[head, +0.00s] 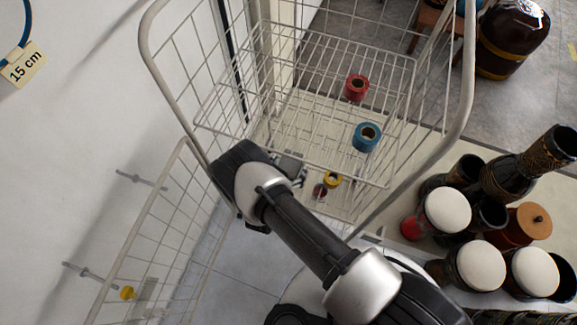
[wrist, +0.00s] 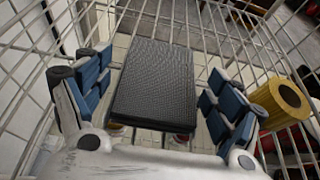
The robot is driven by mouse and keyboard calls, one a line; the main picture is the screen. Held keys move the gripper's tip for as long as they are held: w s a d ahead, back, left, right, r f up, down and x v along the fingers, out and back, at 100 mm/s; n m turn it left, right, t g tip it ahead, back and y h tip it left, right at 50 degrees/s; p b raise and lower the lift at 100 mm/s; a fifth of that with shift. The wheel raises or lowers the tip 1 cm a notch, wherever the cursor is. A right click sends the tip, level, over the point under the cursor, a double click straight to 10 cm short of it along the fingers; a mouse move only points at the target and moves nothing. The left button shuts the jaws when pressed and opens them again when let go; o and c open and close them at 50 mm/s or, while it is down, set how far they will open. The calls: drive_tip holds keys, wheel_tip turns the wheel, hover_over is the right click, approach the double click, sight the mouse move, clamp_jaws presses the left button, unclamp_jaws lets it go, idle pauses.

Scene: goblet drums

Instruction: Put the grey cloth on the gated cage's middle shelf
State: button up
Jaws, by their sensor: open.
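The grey cloth (wrist: 155,82) is a dark, textured, folded block in the wrist view. It lies between the blue-padded fingers of my gripper (wrist: 158,97), which are open, with gaps on both sides. Wire mesh shows around and beneath it. I cannot tell whether it touches the wires. The gated cage (head: 145,45) is a pale wire frame in the head view, with mesh shelves (head: 330,52). My gripper (head: 290,168) reaches into the cage's lower part from the front; my arm mostly hides it there, and the cloth cannot be made out.
A red roll (head: 356,87) and a blue roll (head: 367,137) sit in the cage; a yellow roll (head: 333,180) is lower. A yellow roll (wrist: 281,102) stands right of my fingers. The wire gate (head: 150,240) hangs open left, beside the wall. Goblet drums (head: 480,265) crowd the right.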

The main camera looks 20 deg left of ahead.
drive_tip(key=shift+r, duration=0.2)
drive_tip(key=p+v, duration=0.3)
drive_tip(key=v, duration=0.9)
drive_tip(key=shift+p, duration=0.3)
